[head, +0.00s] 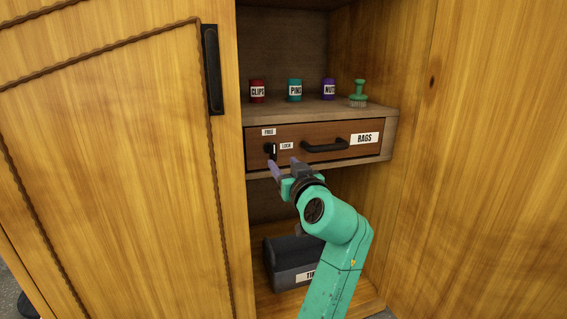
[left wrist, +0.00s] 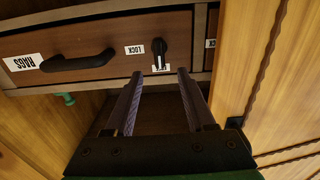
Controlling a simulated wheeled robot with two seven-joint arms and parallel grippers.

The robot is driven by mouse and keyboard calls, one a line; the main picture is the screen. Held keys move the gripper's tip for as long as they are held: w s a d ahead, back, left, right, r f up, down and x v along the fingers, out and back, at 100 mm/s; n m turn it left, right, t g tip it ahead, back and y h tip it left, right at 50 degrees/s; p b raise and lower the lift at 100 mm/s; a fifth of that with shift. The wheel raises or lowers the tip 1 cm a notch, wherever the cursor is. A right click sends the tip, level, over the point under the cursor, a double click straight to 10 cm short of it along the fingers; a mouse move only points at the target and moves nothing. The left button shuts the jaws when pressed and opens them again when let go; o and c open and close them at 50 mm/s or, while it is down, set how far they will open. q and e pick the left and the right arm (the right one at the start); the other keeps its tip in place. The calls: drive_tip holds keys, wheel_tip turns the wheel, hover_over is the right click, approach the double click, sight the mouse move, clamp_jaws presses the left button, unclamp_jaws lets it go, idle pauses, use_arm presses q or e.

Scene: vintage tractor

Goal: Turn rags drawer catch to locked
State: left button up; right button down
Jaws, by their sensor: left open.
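The rags drawer (head: 315,153) is closed in the cabinet, with a black bar handle (head: 325,146) and a RAGS label (head: 364,139). Its catch, a small black turn knob (head: 269,149), is at the drawer's left end, with a FREE label (head: 268,132) above and a LOCK label (head: 287,146) to its right. In the left wrist view, which is upside down, the knob (left wrist: 159,47) stands upright, its long axis in line with the FREE label. My left gripper (head: 283,165) is open just below and in front of the knob, apart from it. My right gripper is out of view.
A red clips jar (head: 257,91), teal pins jar (head: 295,90), purple nuts jar (head: 328,89) and green-handled brush (head: 358,94) stand on the shelf above. A dark bin (head: 288,262) sits below. The cabinet door (head: 130,160) is at left.

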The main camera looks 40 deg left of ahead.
sight(275, 153)
use_arm(q)
drive_tip(key=x, duration=1.1)
drive_tip(key=shift+f+b, duration=0.1)
drive_tip(key=shift+b, duration=0.2)
drive_tip(key=shift+c, duration=0.3)
clamp_jaws()
